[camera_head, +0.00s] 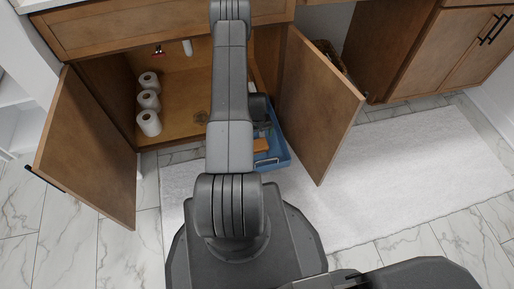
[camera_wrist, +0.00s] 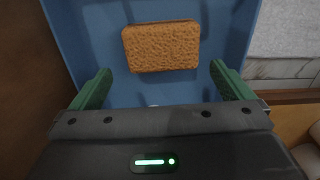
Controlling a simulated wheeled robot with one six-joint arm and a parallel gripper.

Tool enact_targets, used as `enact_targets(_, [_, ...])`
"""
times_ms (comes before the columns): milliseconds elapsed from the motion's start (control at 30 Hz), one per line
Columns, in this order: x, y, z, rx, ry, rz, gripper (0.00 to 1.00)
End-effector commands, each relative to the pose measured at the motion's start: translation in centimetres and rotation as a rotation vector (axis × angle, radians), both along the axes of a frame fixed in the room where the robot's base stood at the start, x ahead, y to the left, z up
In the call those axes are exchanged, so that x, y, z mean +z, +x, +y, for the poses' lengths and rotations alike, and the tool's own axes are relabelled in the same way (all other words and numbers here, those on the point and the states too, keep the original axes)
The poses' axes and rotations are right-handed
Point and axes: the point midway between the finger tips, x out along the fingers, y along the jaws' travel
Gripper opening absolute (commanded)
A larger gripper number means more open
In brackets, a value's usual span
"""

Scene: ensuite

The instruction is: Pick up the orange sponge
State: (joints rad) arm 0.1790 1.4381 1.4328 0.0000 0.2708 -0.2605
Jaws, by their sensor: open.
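The orange sponge (camera_wrist: 161,46) is a rough, rounded rectangular block. It lies flat in a blue bin (camera_wrist: 85,50) in the wrist view, ahead of my gripper and centred between its fingers. My gripper (camera_wrist: 160,85) has two green fingers spread wide apart, with nothing between them. In the head view, part of the orange sponge (camera_head: 261,145) shows in the blue bin (camera_head: 272,161), to the right of my arm. My arm hides much of the bin, and my fingertips cannot be made out there.
The cabinet stands open, with a left door (camera_head: 88,150) and a right door (camera_head: 318,105) swung outward. Several toilet paper rolls (camera_head: 149,101) stand inside at left. A pale rug (camera_head: 420,165) covers the floor at right. Marble tiles at lower left are clear.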

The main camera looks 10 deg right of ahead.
Motion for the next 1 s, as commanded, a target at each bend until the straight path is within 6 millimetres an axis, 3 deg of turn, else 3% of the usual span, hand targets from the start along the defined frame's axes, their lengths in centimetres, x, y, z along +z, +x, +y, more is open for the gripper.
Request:
enact_targets(267, [-1.9, -0.1, 0.0, 0.000, 0.000, 0.001, 1.00])
enact_targets(600, [-6.4, -0.8, 0.2, 0.000, 0.000, 0.000, 1.00])
enact_targets(833, [-6.4, -0.8, 0.2, 0.000, 0.000, 0.000, 1.00])
enact_targets(1000, [-6.4, -0.8, 0.2, 0.000, 0.000, 0.000, 0.69])
